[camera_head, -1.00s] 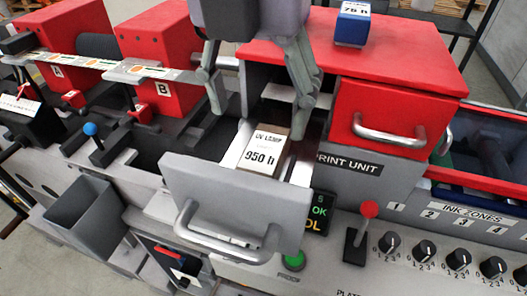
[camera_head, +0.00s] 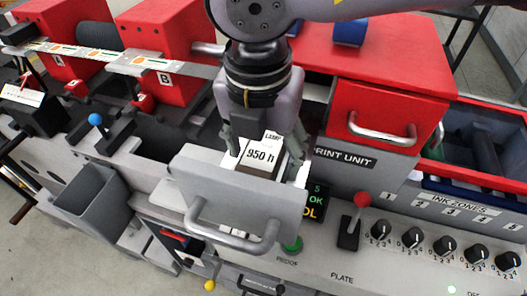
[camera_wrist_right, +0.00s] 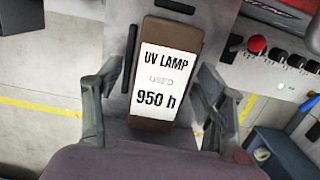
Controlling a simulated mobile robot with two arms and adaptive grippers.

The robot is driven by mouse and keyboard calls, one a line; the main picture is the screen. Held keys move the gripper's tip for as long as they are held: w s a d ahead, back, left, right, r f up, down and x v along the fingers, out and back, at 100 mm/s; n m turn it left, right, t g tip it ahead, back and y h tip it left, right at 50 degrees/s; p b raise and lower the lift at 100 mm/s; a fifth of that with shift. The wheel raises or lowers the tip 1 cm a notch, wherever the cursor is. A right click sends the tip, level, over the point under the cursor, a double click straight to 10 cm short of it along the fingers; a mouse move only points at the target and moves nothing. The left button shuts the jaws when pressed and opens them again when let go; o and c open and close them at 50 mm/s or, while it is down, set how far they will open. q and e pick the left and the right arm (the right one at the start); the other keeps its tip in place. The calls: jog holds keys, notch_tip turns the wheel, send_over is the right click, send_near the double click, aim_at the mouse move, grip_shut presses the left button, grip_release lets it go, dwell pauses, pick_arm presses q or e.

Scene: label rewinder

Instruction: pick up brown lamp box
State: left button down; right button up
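The brown lamp box (camera_head: 268,153) lies in the open grey drawer (camera_head: 235,187), its white label reading 950 h. In the right wrist view the brown box (camera_wrist_right: 166,124) shows brown ends, and its label reads UV LAMP, USED, 950 h. My right gripper (camera_head: 264,160) is down over the drawer, with one finger on each side of the box. In the wrist view its fingers (camera_wrist_right: 160,85) stand apart, with a visible gap on the left; on the right the finger is close to the box, and contact is unclear. My left gripper is not in view.
The drawer's front panel and handle (camera_head: 238,240) stand close before the gripper. The red cabinet (camera_head: 385,115) is to the right, with a blue box (camera_head: 350,31) on top. A red-knobbed lever (camera_head: 361,203) and several dials are at lower right.

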jog(key=c, duration=1.5)
